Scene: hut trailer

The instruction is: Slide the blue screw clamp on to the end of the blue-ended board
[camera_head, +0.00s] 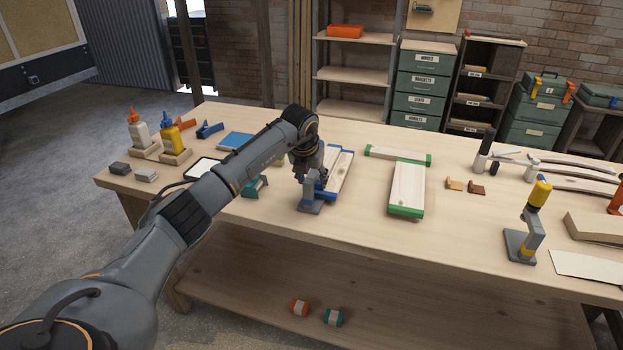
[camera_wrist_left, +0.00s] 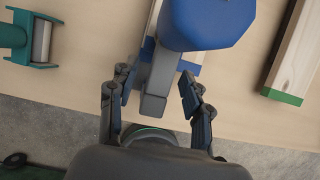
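The blue screw clamp (camera_head: 312,206) has a grey frame and stands near the table's front edge, at the near end of the blue-ended board (camera_head: 342,170). My left gripper (camera_head: 312,180) is low over the clamp and partly hides it. In the left wrist view, the clamp's big blue knob (camera_wrist_left: 208,22) covers part of the board, whose blue end (camera_wrist_left: 187,66) shows behind the grey frame. The left gripper's fingers (camera_wrist_left: 158,98) are apart, one on each side of the grey frame, with gaps visible. Whether the clamp touches the board is hidden. My right gripper is not in view.
A green-ended board (camera_head: 407,187) lies to the right, with another green-ended piece (camera_head: 395,156) behind it. A teal roller (camera_head: 255,187) lies left of the clamp. A yellow-knobbed clamp (camera_head: 522,243) stands far right.

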